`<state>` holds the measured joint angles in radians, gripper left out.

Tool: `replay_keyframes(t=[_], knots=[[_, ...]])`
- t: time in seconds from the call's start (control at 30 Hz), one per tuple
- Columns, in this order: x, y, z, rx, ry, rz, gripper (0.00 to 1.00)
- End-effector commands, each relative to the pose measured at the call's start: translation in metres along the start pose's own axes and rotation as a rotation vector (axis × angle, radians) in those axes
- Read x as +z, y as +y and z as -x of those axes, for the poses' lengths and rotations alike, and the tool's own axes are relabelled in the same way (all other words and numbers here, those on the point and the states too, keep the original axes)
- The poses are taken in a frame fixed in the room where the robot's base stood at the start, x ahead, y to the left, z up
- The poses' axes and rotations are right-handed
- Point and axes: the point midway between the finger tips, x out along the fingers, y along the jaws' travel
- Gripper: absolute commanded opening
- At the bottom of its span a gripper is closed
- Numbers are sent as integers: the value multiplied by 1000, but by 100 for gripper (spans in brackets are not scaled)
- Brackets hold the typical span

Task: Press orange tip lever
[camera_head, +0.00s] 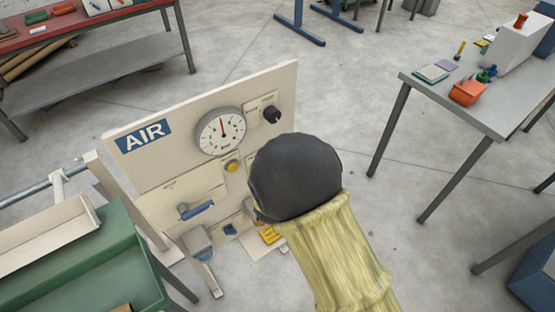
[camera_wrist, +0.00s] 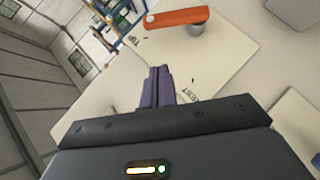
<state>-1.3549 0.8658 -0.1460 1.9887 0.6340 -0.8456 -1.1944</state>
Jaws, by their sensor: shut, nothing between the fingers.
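An orange tip lever (camera_wrist: 177,18) shows at the top of the wrist view, its long bar lying roughly level in the picture on a grey round mount (camera_wrist: 196,31) against a cream panel. My gripper (camera_wrist: 157,72) is shut and empty, its dark fingers pointing toward the panel just below the lever in the picture, apart from it. In the head view my arm with a dark rounded part and a yellowish cover blocks the right side of the cream panel (camera_head: 155,166); the orange lever and my fingertips are hidden there.
The panel carries an AIR label, a round gauge (camera_head: 220,131), a black knob (camera_head: 272,114), a yellow button (camera_head: 232,166) and a blue handle (camera_head: 197,209). A green machine (camera_head: 110,262) stands at the lower left. A grey table (camera_head: 490,115) stands at the right, with open floor between.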

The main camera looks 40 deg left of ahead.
Motion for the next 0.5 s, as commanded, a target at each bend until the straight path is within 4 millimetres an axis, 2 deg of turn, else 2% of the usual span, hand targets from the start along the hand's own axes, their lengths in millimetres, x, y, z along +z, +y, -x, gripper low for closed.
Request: replay_keyframes(t=[0.3, 0.5], knots=[[-5, 0, 57, -3, 10, 3, 0], [-4, 1, 70, -3, 8, 4, 0]])
